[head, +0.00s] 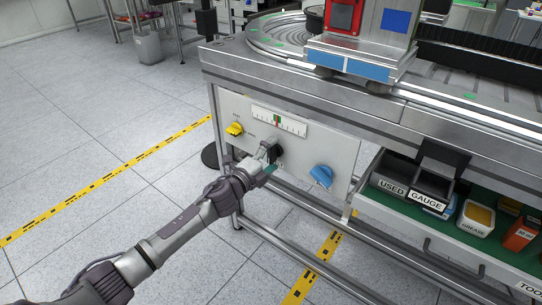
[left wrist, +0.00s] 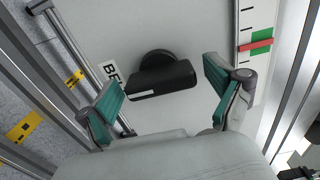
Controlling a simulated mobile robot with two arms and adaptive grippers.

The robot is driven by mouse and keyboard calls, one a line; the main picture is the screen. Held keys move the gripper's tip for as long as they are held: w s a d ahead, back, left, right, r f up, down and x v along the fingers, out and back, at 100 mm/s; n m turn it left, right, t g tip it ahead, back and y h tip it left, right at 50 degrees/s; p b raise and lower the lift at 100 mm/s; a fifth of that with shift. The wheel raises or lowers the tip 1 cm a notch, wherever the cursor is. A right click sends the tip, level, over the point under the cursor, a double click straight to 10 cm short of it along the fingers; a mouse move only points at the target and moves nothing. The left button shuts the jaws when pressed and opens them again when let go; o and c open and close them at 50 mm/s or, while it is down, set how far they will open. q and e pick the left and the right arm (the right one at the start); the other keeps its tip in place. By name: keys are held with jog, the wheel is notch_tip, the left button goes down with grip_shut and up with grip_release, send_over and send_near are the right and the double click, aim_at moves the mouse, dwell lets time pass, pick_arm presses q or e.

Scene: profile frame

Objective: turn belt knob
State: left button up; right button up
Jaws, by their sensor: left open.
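The black belt knob (head: 275,153) sits on the light control panel (head: 318,150), between a yellow knob and a blue knob. My left gripper (head: 268,161) is at the black knob and partly hides it. In the left wrist view the knob (left wrist: 162,81) shows as a black bar grip on a round base, with a partly hidden label starting "BE" beside it. The open left fingers (left wrist: 163,88) stand on either side of the knob, with a visible gap on both sides. My right gripper is in neither view.
A yellow knob (head: 235,129) is to the left and a blue knob (head: 321,175) to the right. A gauge strip (head: 279,120) with a red pointer and green band is above. An open green drawer (head: 425,235) holds labelled bins at the right.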

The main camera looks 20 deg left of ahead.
pick_arm(q)
jog(key=v, duration=1.2)
